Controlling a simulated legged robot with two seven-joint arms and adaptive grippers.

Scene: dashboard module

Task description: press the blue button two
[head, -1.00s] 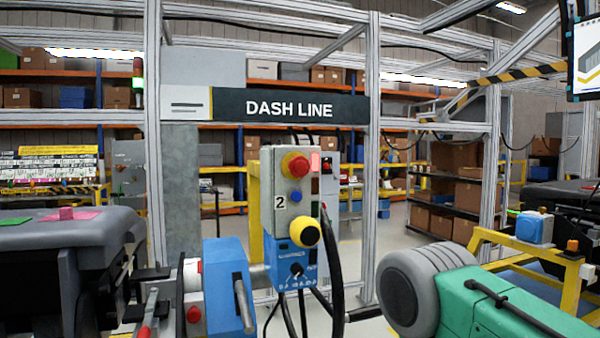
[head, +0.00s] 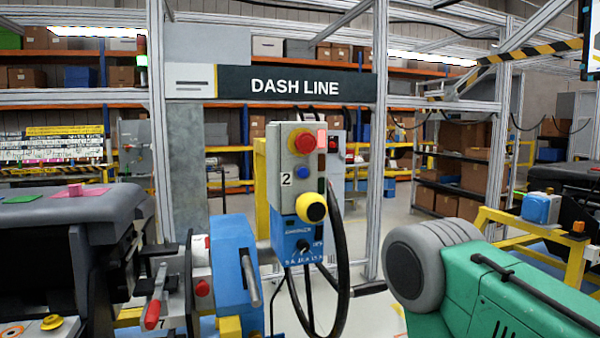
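The blue button (head: 303,173) is a small round button on the front of a grey control box (head: 285,205) marked with a "2". It sits just below a red mushroom button on a yellow ring (head: 302,141), right of the number label (head: 286,180). Nothing covers the blue button. Below it are a yellow and black knob (head: 312,207) and a blue panel (head: 293,238) with a black rotary switch.
Black cables (head: 340,260) hang from the box. A blue unit with a lever (head: 232,265) stands at lower left, beside a dark dashboard module (head: 70,230). The space before the box looks clear.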

